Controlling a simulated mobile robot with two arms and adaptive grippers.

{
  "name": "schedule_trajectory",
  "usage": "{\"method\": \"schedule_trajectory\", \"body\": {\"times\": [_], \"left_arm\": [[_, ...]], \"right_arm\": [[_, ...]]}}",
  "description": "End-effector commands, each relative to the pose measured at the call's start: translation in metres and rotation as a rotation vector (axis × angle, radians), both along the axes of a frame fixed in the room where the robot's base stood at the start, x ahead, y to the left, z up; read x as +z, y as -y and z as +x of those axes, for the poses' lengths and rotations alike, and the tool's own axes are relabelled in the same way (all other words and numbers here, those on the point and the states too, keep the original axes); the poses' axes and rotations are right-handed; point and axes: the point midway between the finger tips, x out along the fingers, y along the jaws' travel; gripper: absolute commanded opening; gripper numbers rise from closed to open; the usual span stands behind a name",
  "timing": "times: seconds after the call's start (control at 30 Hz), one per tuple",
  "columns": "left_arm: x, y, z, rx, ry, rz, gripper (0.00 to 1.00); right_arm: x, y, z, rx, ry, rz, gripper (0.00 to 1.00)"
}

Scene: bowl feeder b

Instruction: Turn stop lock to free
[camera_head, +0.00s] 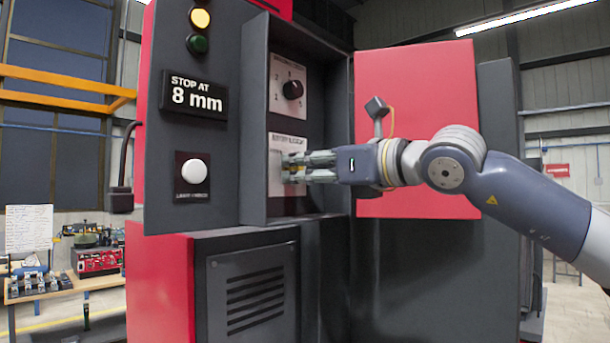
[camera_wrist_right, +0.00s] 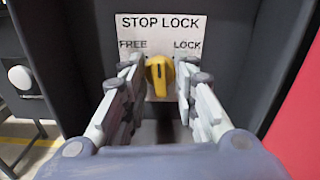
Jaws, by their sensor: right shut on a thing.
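The stop lock is a yellow knob (camera_wrist_right: 159,75) on a pale plate (camera_wrist_right: 185,32) marked STOP LOCK, with FREE at the left and LOCK at the right. The knob's grip stands nearly upright in the right wrist view, its upper end between the two words. My right gripper (camera_wrist_right: 158,85) is shut on the knob, one finger at each side. In the head view my right gripper (camera_head: 290,168) reaches in from the right to the lower plate (camera_head: 274,152) and hides most of the knob. My left gripper is not in view.
Above the lock is a dial plate with a black knob (camera_head: 292,89). A sign (camera_head: 194,96) reads STOP AT 8 mm. A white button (camera_head: 194,171) sits at the left. The lock is in a recess with dark side walls; a red panel (camera_head: 415,90) stands at the right.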

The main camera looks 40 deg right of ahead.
Motion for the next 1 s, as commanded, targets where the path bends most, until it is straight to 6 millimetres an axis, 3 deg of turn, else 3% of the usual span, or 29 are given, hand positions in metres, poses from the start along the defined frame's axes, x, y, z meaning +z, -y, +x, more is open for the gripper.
{"method": "schedule_trajectory", "body": {"times": [0.5,1.0], "left_arm": [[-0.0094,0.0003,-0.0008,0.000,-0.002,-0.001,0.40],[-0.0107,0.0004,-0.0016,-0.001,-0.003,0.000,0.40]], "right_arm": [[-0.0010,-0.0009,-0.0001,0.000,0.039,-0.465,0.03],[-0.0008,-0.0013,-0.0002,0.000,0.059,-0.695,0.03]]}}
